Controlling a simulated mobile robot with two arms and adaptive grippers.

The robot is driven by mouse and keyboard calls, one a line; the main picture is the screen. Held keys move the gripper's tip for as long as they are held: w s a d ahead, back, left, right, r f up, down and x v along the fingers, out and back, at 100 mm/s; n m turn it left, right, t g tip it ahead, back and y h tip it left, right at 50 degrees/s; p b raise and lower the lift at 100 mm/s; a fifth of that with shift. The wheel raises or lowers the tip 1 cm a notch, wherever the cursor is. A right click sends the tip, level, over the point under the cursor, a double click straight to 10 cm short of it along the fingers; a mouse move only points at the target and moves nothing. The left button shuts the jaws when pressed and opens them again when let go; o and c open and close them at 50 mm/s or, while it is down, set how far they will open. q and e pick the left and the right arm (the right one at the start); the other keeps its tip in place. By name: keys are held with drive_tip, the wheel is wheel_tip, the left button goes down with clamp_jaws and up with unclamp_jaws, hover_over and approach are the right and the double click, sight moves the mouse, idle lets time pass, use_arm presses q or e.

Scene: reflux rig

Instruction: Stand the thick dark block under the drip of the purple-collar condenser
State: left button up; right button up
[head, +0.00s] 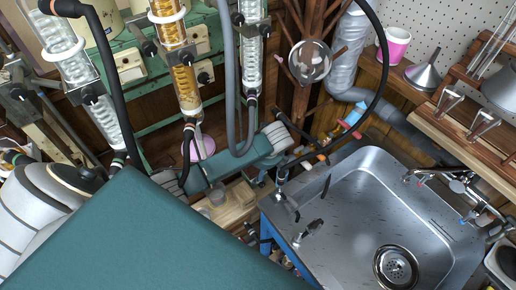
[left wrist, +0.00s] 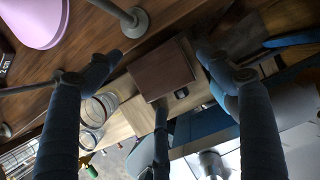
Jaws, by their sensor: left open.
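In the left wrist view a dark brown block (left wrist: 163,68) shows its broad face, on or just above a pale wooden board. My left gripper (left wrist: 160,55) is open, its two dark blue fingers framing the block with gaps on both sides; I cannot tell how far the block lies beyond the fingertips. In the head view three condensers hang: a clear left one (head: 65,50), an amber middle one (head: 183,80) and a clear right one (head: 252,72). A purple disc (head: 198,148) lies below the amber one. I cannot make out which condenser has the purple collar. My right gripper is not seen.
A steel sink (head: 350,200) with a tap (head: 460,185) fills the right. A dark hose (head: 375,90) loops above it. A pink cup (head: 394,45) and a funnel (head: 424,72) stand on the shelf at the upper right. In the left wrist view glass rings (left wrist: 98,108) lie left of the block.

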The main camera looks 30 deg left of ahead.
use_arm(q)
drive_tip(key=v, duration=1.1)
drive_tip(key=shift+d+r, duration=0.1)
drive_tip(key=shift+d, duration=0.05)
drive_tip(key=shift+s, duration=0.1)
